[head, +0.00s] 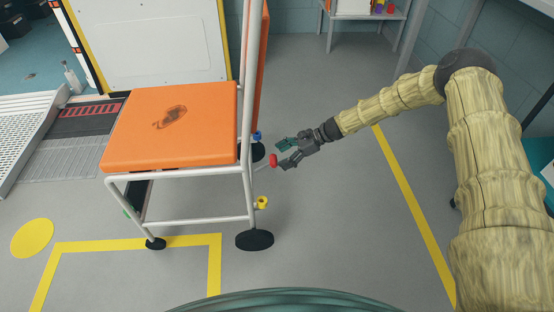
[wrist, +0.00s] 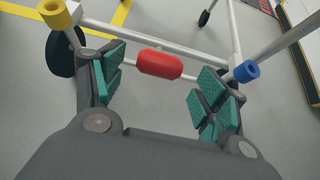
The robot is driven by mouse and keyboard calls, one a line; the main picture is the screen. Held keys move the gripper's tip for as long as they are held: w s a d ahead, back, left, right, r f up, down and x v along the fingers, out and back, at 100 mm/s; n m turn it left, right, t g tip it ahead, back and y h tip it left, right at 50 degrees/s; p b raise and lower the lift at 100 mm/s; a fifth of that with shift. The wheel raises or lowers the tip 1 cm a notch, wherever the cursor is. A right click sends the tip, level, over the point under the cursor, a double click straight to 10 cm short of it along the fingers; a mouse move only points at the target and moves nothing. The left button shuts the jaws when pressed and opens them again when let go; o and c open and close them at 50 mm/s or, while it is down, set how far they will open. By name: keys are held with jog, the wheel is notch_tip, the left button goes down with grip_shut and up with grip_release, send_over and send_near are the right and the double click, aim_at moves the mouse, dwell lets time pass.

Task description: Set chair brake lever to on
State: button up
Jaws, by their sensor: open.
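The chair (head: 170,128) has an orange seat and back on a white tube frame with dark wheels. Its brake lever has a red grip (head: 273,160) on a thin rod, low at the chair's right side. My gripper (head: 284,154) is open and empty, with its fingers pointing at the red grip. In the wrist view the red grip (wrist: 160,63) lies ahead, centred between the teal-padded fingers and touching neither as far as I can see. Which brake setting the lever is in, I cannot tell.
A yellow knob (head: 262,202) and a blue knob (head: 257,136) sit on the frame on either side of the lever. A ramp (head: 35,130) lies at the left, a small table (head: 365,14) at the back. Floor right of the chair is clear.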

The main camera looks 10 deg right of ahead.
jog(key=v, duration=0.8)
jog(key=shift+d, duration=0.1)
jog(key=s+a+f+n+g+h, duration=0.2)
jog(key=s+a+f+n+h, duration=0.25)
jog(key=s+f, duration=0.85)
jog(key=s+d+f+n+h, duration=0.1)
jog(key=s+f+n+h, duration=0.15)
jog(key=s, duration=0.75)
jog(key=s+d+f+n+h, duration=0.1)
jog(key=s+d+n, duration=0.15)
jog(key=s, duration=0.75)
jog(key=s+f+n+h, duration=0.15)
jog(key=s+n, duration=0.25)
jog(key=s, duration=0.5)
jog(key=s+d+r+n+t+h+p, duration=0.1)
jog(key=s+d+r+n+t+h, duration=0.15)
jog(key=s+r+n, duration=0.5)
notch_tip(320, 180, up, 34)
jog(key=s+m+p, duration=0.1)
jog(key=m+p, duration=0.2)
jog(key=p, duration=3.2)
jog(key=shift+s+d+f+g+y, duration=0.25)
jog(key=shift+d+g+y, duration=0.15)
jog(key=shift+d+g, duration=0.1)
